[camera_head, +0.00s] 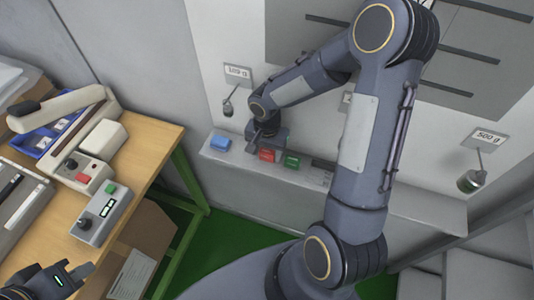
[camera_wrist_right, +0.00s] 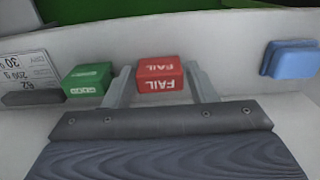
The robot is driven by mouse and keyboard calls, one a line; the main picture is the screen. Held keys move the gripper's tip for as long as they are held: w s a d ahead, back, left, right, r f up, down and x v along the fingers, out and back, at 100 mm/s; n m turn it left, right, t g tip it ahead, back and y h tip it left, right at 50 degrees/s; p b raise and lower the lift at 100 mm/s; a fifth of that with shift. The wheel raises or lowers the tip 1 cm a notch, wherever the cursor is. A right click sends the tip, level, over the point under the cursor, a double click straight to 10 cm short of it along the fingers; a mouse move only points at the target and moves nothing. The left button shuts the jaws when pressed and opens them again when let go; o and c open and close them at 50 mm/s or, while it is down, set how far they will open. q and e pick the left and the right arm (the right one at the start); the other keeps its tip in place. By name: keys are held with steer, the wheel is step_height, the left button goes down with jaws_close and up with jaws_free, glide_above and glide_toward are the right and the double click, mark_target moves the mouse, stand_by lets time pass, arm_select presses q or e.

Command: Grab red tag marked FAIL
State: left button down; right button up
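The red tag marked FAIL (camera_head: 268,155) sits on a grey ledge (camera_head: 230,165) in the head view. It lies between a green tag (camera_head: 291,161) and a blue block (camera_head: 220,143). In the right wrist view the red tag (camera_wrist_right: 160,75) reads upside down and lies between the two fingers of my right gripper (camera_wrist_right: 160,88). The fingers stand apart on either side, with small gaps visible. My right gripper also shows at the ledge in the head view (camera_head: 262,150). My left gripper (camera_head: 65,278) is at the lower left corner, its fingers apart and empty.
The green tag (camera_wrist_right: 88,80) is close beside one right finger; the blue block (camera_wrist_right: 290,59) is farther off. Weights hang on the wall under labels, one marked 500 g (camera_head: 472,180). A wooden table (camera_head: 150,145) at left holds devices and a blue tray (camera_head: 35,141).

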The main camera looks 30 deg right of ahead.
steer(key=c, duration=0.6)
steer(key=shift+c, duration=0.2)
steer(key=shift+r, duration=0.15)
